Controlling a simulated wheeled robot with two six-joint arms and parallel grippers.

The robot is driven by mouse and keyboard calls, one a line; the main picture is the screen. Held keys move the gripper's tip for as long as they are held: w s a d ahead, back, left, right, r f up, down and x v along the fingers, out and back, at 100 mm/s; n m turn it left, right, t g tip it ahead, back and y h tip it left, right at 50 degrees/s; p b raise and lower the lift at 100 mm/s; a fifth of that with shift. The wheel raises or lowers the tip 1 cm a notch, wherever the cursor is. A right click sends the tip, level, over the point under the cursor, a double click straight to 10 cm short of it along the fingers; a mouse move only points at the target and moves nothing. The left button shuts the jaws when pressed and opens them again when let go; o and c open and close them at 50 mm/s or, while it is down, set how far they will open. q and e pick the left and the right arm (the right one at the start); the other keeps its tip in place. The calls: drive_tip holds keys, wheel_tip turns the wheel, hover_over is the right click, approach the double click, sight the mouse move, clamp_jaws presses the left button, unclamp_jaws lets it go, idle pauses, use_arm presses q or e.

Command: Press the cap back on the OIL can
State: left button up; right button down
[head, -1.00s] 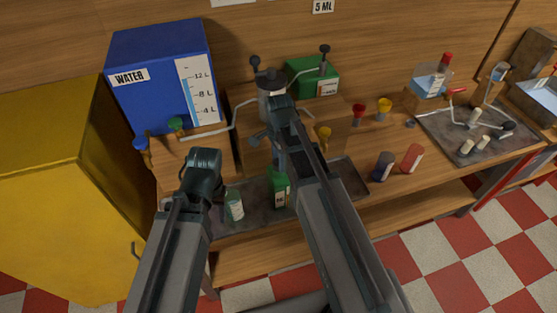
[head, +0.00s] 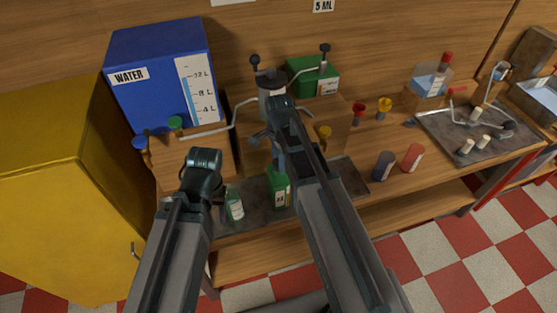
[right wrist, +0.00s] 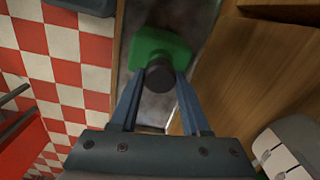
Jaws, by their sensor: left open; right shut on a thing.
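The green OIL can (head: 279,192) stands on the dark mat, partly hidden by my right arm in the head view. In the right wrist view the green can (right wrist: 157,42) lies just beyond my fingertips. My right gripper (right wrist: 158,80) is shut on a dark round cap (right wrist: 160,77), which overlaps the can's top in that view. I cannot tell whether cap and can touch. In the head view my right gripper (head: 279,160) is above the can.
A blue water tank (head: 160,70) and a yellow cabinet (head: 60,190) stand to the left. A green box (head: 310,75) with a tap stands behind. Dark and red containers (head: 413,157) stand to the right on the bench. The dark mat (head: 350,180) has bare room right of the can.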

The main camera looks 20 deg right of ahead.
unclamp_jaws()
idle(0.5)
drive_tip(key=shift+r, duration=0.15)
drive_tip(key=shift+r+p, duration=3.4)
drive_tip(key=shift+p, duration=0.15)
drive_tip(key=shift+c, duration=0.2)
clamp_jaws()
